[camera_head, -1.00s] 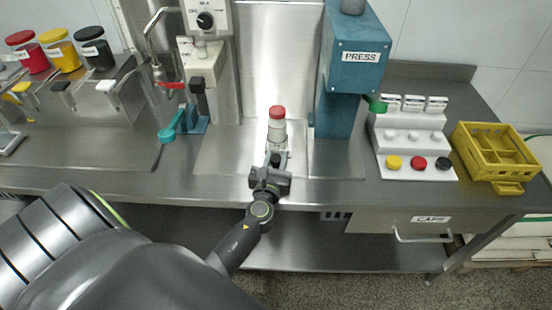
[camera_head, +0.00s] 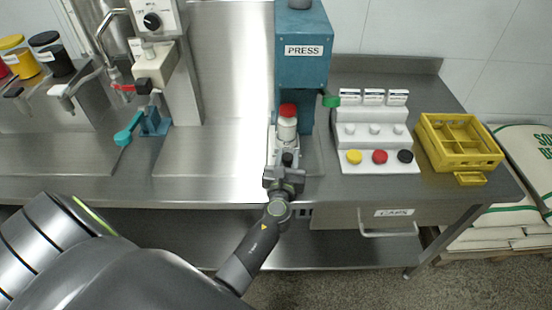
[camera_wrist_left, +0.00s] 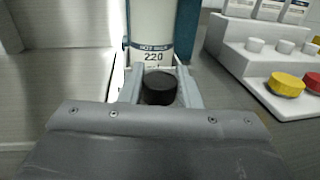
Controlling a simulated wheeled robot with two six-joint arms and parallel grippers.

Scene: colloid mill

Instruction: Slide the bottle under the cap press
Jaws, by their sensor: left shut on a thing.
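The white bottle (camera_head: 287,130) with a red cap (camera_head: 288,110) stands upright on the steel bench, in front of the press column. My left gripper (camera_head: 286,148) is shut on its lower part from the front. The wrist view shows the bottle (camera_wrist_left: 152,30) with a label reading 220 between the fingers (camera_wrist_left: 160,70); its top is cut off there. The blue cap press (camera_head: 303,75), marked PRESS, has its head just above and behind the red cap. I cannot tell whether the cap is fully beneath the head. My right gripper is out of view.
A green-ended lever (camera_head: 331,101) sticks out right of the press. A white stepped cap rack (camera_head: 375,138) with yellow, red and black caps stands to the right, then a yellow crate (camera_head: 462,172). A teal-handled valve (camera_head: 128,130) is left. The steel between is clear.

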